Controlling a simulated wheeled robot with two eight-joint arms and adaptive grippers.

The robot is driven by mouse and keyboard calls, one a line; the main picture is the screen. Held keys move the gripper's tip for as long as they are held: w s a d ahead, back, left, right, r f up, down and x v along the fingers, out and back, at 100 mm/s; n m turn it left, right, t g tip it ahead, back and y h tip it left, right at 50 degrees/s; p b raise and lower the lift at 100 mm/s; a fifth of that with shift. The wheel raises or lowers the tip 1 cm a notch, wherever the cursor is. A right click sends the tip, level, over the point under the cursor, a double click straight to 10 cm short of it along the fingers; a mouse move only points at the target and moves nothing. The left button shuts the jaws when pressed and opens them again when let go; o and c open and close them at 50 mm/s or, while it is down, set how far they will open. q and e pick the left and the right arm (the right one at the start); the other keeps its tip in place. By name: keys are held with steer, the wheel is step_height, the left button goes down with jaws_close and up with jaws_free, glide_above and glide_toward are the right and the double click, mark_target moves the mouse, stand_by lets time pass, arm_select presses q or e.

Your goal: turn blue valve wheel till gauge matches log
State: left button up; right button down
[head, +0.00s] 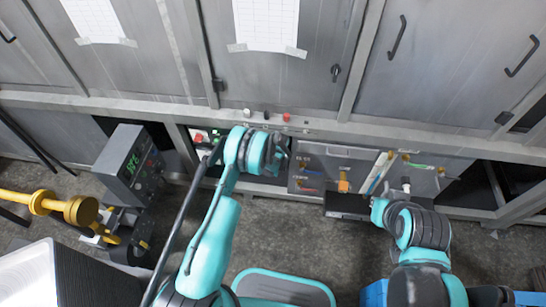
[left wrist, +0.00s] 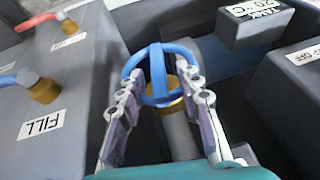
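The blue valve wheel (left wrist: 158,62), a ring with a crossbar on a brass stem, shows in the left wrist view. My left gripper (left wrist: 161,76) has its fingers apart on both sides of the crossbar, overlapping the rim. I cannot tell whether they press on it. In the head view the wheel is hidden behind my left arm.
A grey panel with a FILL label (left wrist: 42,122) and a red-handled valve stands left of the wheel. A box with green digits (head: 131,163) and a yellow dumbbell-like object (head: 60,207) are at the left. An orange tag (head: 344,182) is on the middle panel.

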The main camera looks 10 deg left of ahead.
arm_select(q)
jaws_close()
steer(key=shift+a+h, duration=0.25)
steer(key=shift+h, duration=0.25)
steer(key=shift+d+h, duration=0.1)
steer(key=shift+h, duration=0.4)
jaws_free()
steer(key=v, duration=1.2)
